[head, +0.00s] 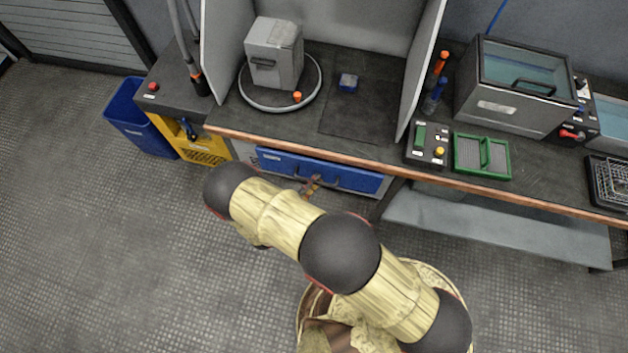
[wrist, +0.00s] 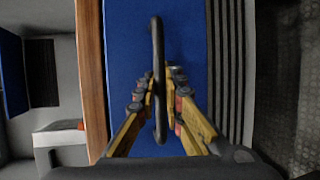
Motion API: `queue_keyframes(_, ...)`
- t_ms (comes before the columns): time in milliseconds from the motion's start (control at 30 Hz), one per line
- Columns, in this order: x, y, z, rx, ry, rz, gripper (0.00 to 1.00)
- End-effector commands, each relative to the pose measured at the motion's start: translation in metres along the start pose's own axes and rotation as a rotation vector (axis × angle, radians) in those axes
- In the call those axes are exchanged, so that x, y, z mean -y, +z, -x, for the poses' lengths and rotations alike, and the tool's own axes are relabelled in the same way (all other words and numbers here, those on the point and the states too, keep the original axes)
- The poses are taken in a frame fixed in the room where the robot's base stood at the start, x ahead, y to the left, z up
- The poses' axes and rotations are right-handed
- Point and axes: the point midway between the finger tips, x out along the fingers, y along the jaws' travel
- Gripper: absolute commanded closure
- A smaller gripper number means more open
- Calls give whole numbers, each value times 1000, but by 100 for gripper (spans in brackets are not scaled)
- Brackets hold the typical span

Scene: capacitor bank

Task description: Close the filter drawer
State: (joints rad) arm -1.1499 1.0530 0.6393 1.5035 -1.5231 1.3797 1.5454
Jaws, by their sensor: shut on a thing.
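The drawer has a blue front (head: 352,178) and sits under the wooden front edge of the bench. Its blue face also fills the middle of the wrist view (wrist: 125,35). A black bar handle (wrist: 158,40) stands out from that face. My gripper (wrist: 160,85) has its yellow-and-black fingers on both sides of the bar, shut on it. In the head view my gripper (head: 312,186) is at the drawer front, partly hidden by my arm. How far the drawer stands out is hard to tell.
The bench edge (head: 300,145) runs just above the drawer. A yellow crate-like unit (head: 200,148) and a blue bin (head: 130,112) stand to the left. A grey shelf (head: 490,225) lies low at the right. The floor (head: 110,240) at the left is clear.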

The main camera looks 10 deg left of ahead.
Motion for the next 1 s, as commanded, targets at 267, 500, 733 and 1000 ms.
queue_keyframes(267, 1, 0, 0, -1, -1, 2, 100)
queue_keyframes(500, -1, -6, -16, 2, -2, 1, 100)
queue_keyframes(733, -6, -12, -28, -2, -1, 1, 100)
queue_keyframes(1000, -6, -12, -28, -1, -1, 0, 84)
